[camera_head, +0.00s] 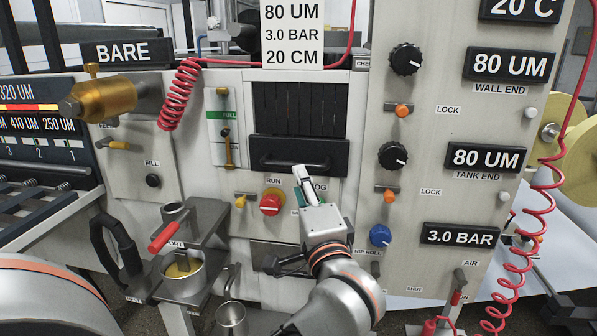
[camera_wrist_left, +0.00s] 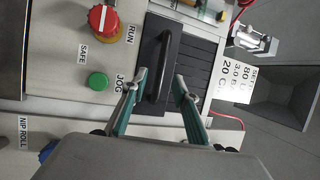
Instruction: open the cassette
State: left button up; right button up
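The cassette (camera_head: 299,108) is a black slotted block set in the panel, with a dark front and a black bar handle (camera_head: 294,163) along its lower part. In the left wrist view the cassette's handle (camera_wrist_left: 163,66) stands upright in the picture. My left gripper (camera_head: 303,174) is just below and in front of the handle. In the left wrist view its two fingers (camera_wrist_left: 161,77) are spread, one on each side of the handle, with gaps showing. Whether the tips reach past the bar is hard to tell. My right gripper is out of view.
A red RUN/SAFE knob (camera_head: 271,201) sits below left of the cassette; the green JOG button (camera_wrist_left: 97,82) is close to the fingers. Knobs and displays line the right panel (camera_head: 440,130). A red coiled hose (camera_head: 180,95) hangs at the left. A cup stand (camera_head: 184,270) juts out lower left.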

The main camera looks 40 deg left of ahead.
pick_arm(q)
jog(key=x, duration=0.7)
jog(key=shift+a+r, duration=0.15)
jog(key=shift+a, duration=0.1)
grip_shut()
